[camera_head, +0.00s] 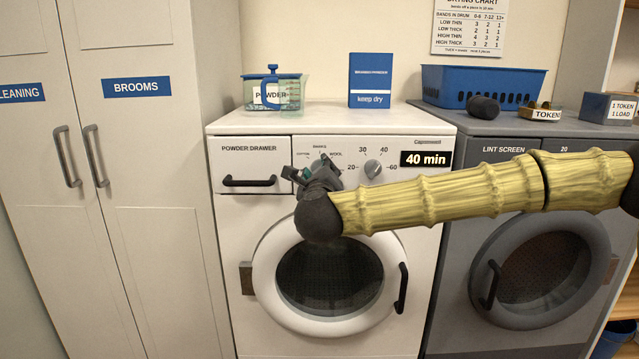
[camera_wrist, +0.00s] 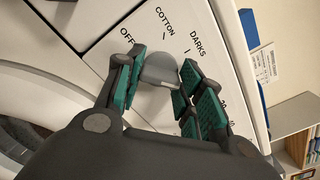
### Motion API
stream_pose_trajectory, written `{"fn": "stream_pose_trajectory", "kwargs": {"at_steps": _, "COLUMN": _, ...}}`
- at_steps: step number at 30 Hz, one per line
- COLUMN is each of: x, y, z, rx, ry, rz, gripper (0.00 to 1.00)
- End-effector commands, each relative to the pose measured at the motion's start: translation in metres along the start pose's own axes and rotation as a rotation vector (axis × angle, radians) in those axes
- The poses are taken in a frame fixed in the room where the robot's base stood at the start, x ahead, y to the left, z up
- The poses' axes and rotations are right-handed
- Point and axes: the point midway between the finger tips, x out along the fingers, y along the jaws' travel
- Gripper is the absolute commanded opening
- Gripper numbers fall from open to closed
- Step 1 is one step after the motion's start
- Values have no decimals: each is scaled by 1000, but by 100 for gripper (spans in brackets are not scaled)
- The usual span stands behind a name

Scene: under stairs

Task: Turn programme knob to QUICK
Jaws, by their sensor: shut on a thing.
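The programme knob (camera_wrist: 158,70) is a grey round knob on the white washer's panel (camera_head: 410,195). In the wrist view the labels OFF, COTTON and DARKS stand around it; I cannot read QUICK in either view. My gripper (camera_wrist: 160,82) has its green-padded fingers on both sides of the knob and is shut on it. In the head view my gripper (camera_head: 312,172) hides the knob, and COTTON, DARKS and WOOL show around it. I cannot tell exactly which label the knob points to. The washer's display (camera_head: 426,159) reads 40 min.
A temperature knob (camera_head: 373,168) sits just right of my gripper. The powder drawer handle (camera_head: 249,181) is to its left, and the round washer door (camera_head: 263,280) is below. My arm crosses in front of the grey dryer (camera_head: 452,300).

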Motion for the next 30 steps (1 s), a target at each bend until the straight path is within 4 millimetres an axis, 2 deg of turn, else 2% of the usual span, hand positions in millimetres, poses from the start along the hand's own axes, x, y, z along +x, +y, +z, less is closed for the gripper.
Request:
{"fn": "stream_pose_trajectory", "kwargs": {"at_steps": 2, "x": 0, "y": 4, "z": -6, "rx": 73, "ry": 4, "rz": 0, "gripper": 14}}
{"fn": "stream_pose_trajectory", "kwargs": {"at_steps": 18, "x": 0, "y": 4, "z": -5, "rx": 572, "ry": 3, "rz": 0, "gripper": 14}}
{"fn": "stream_pose_trajectory", "kwargs": {"at_steps": 30, "x": 0, "y": 4, "z": -4, "rx": 812, "ry": 5, "rz": 1, "gripper": 14}}
